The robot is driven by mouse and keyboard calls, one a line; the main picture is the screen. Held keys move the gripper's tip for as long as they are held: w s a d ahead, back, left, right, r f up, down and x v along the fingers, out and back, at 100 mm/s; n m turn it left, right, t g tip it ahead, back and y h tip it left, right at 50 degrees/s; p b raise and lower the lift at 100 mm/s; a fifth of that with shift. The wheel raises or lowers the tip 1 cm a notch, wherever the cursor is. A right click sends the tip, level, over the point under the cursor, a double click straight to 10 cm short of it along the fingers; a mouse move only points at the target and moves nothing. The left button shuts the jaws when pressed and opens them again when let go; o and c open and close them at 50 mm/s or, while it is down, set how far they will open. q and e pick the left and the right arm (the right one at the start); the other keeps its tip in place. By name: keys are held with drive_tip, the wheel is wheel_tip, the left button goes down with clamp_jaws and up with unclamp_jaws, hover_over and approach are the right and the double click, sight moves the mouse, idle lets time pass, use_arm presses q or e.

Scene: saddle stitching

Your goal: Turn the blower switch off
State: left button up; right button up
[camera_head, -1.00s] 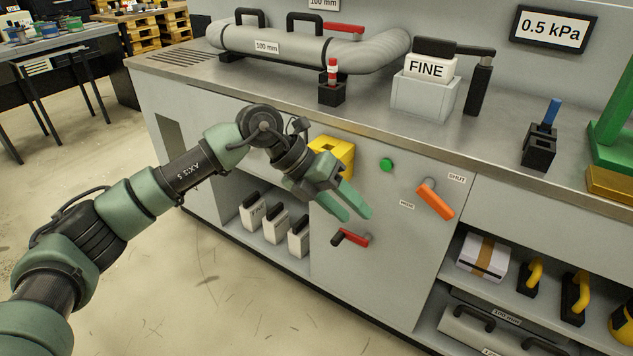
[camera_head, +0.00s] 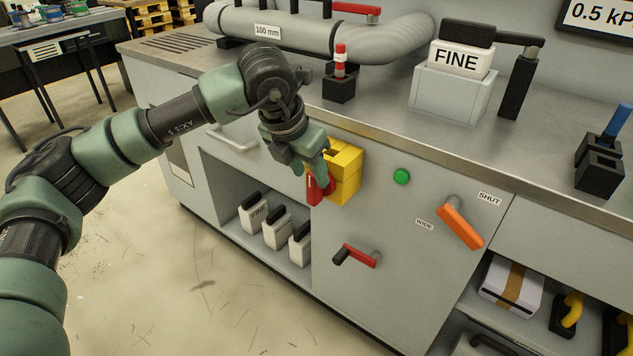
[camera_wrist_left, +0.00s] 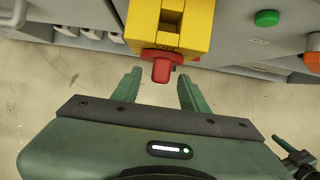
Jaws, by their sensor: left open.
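A yellow switch box (camera_head: 347,178) with a red lever (camera_head: 318,190) is mounted on the grey cabinet front; no label naming the blower shows on it. My left gripper (camera_head: 312,168) is at the red lever, its green fingers partly hiding it in the head view. In the left wrist view the yellow box (camera_wrist_left: 170,40) is at the top and the red lever (camera_wrist_left: 162,68) points toward the gripper.
A green button (camera_head: 401,177), an orange handle (camera_head: 460,227) between WIDE and SHUT labels, and a red-and-black handle (camera_head: 357,255) share the panel. Cartridges stand on the open shelf (camera_head: 275,238) below left. The countertop edge (camera_head: 400,147) overhangs above.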

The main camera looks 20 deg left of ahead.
sight(315, 184)
use_arm(q)
drive_tip(key=x, duration=0.5)
drive_tip(key=shift+b, duration=0.3)
drive_tip(key=shift+c, duration=0.3)
clamp_jaws()
